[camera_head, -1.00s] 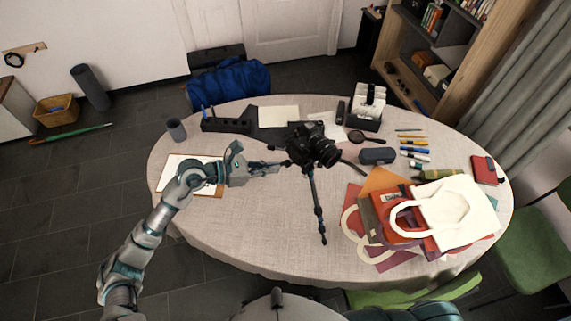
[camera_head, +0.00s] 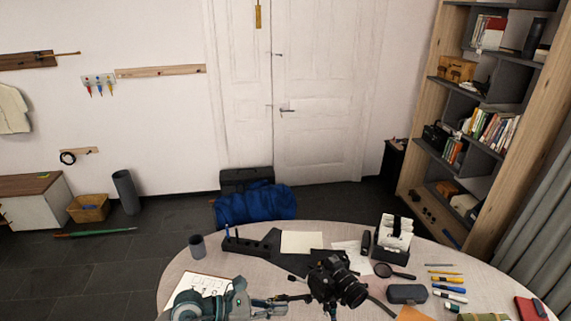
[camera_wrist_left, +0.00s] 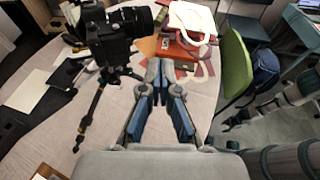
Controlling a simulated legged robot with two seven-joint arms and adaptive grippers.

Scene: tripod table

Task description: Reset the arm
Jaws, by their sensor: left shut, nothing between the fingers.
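My left gripper (camera_head: 283,303) reaches in from the lower left of the head view, over the table just left of the black camera (camera_head: 337,281). In the left wrist view its fingers (camera_wrist_left: 160,68) are together with nothing between them. The camera stands on a black tripod (camera_wrist_left: 92,112), left of the fingers in the wrist view; I cannot tell whether anything touches. My left forearm is also mostly out of that view. My right gripper does not show.
The round table (camera_head: 235,262) carries a grey cup (camera_head: 197,247), a clipboard (camera_head: 203,288), a magnifier (camera_head: 390,271), a dark case (camera_head: 407,294) and several pens. Bags (camera_wrist_left: 195,22) lie beyond the fingers in the wrist view. A green chair (camera_wrist_left: 236,72) stands beside the table.

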